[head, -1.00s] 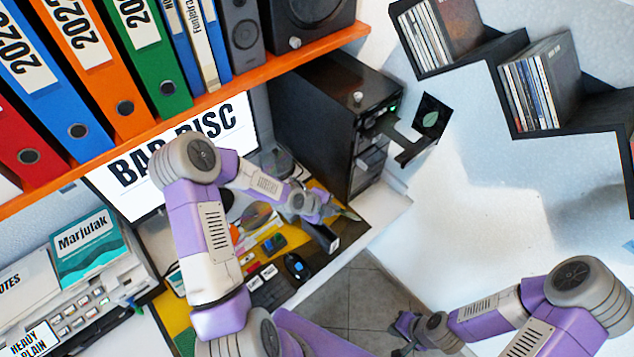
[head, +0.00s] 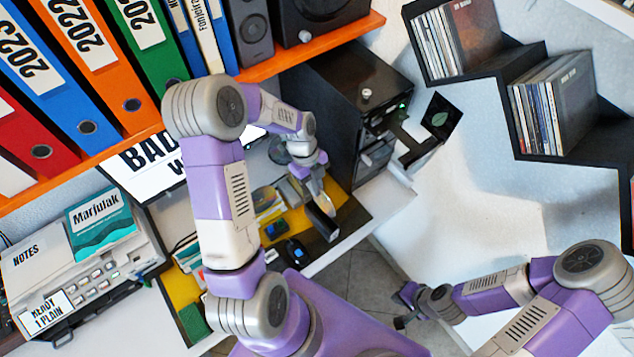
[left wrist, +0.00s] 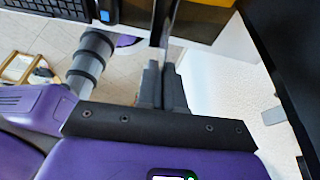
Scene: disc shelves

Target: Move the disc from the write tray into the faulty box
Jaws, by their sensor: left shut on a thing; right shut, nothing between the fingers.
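My left gripper (head: 321,198) hangs over the right part of the desk, in front of the black tower, fingers pointing down. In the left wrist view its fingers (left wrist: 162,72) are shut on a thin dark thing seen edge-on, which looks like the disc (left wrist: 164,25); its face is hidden. The open write tray (head: 416,150) sticks out of the tower's front, right of the left gripper, with no disc clearly visible on it. My right gripper (head: 403,308) is shut and empty, low at the right over the floor. I cannot make out which thing is the faulty box.
The black tower (head: 345,105) stands at the desk's back right. A monitor (head: 140,170) reading "BAD" is partly hidden by my left arm. An orange shelf (head: 100,155) of binders hangs above. A mouse (head: 297,252) lies on the desk. Stepped disc shelves (head: 520,110) are on the right wall.

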